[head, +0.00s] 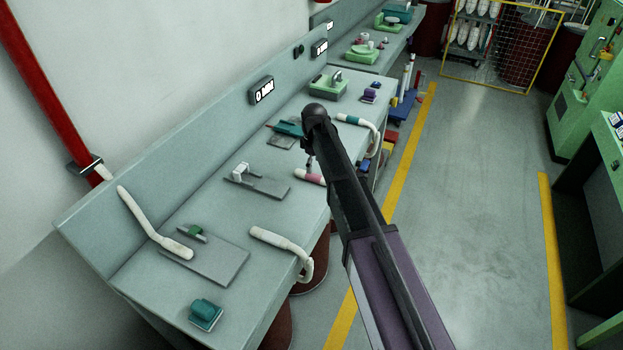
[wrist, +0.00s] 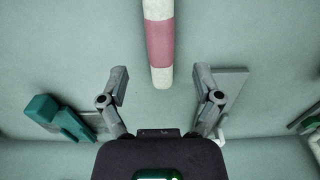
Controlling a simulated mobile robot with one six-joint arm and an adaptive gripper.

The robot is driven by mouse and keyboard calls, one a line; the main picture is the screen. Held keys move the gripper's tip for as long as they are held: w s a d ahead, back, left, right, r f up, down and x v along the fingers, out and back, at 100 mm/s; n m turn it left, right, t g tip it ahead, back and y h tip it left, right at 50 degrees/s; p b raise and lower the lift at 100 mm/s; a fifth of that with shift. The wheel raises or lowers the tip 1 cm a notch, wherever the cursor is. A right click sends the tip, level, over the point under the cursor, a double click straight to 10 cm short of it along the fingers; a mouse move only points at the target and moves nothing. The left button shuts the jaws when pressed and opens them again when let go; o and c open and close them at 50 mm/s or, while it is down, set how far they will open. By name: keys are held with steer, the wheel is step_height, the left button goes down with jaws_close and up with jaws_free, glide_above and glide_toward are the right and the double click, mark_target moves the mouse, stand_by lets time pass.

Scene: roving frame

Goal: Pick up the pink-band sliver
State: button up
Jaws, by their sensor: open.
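The pink-band sliver (head: 309,177) is a whitish rod with a pink band. It lies near the front edge of the bench, and its right part is hidden behind my arm in the head view. In the wrist view the sliver (wrist: 159,45) runs down from the top edge, and its rounded end lies midway between the fingertips in the picture. My gripper (wrist: 161,78) is open with nothing between its fingers. It seems to be above the bench, but its height over the sliver is hard to tell. In the head view it is mostly hidden by my arm.
The bench (head: 165,283) also holds a white-and-teal sliver (head: 350,119), plain white slivers (head: 283,241) (head: 150,222), a teal block (head: 206,314) and grey plates with fittings (head: 258,183). A teal tool (wrist: 62,118) lies left in the wrist view. Open floor (head: 470,200) lies right of the bench.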

mark_target(314, 175)
steer(key=shift+s+d+f+b, duration=0.1)
steer(key=shift+f+b, duration=2.55)
steer(key=c, duration=1.1)
